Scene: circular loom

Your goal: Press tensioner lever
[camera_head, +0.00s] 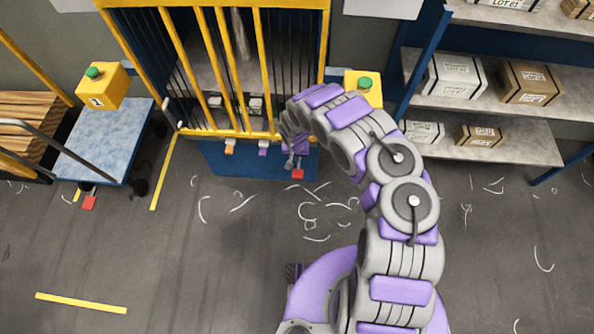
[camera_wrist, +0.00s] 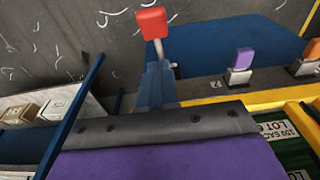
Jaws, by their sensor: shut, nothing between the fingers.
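Three small levers with coloured tips stand along the bottom front of the yellow-barred machine: an orange one (camera_head: 230,148), a purple one (camera_head: 263,148) and a red one (camera_head: 297,174). No label shows which is the tensioner. In the wrist view the red tip (camera_wrist: 150,22) stands ahead, with the purple tip (camera_wrist: 244,58) and orange tip (camera_wrist: 313,50) to its right. My gripper (camera_head: 291,153) is shut and empty, close above the red lever at the machine's right front.
The yellow bars (camera_head: 257,70) rise just behind the levers. A yellow box with a green button (camera_head: 363,90) is right of the machine; another (camera_head: 100,88) stands by the blue cart (camera_head: 105,140). Shelves with boxes (camera_head: 480,150) stand at right. The front floor is open, with scattered pale threads.

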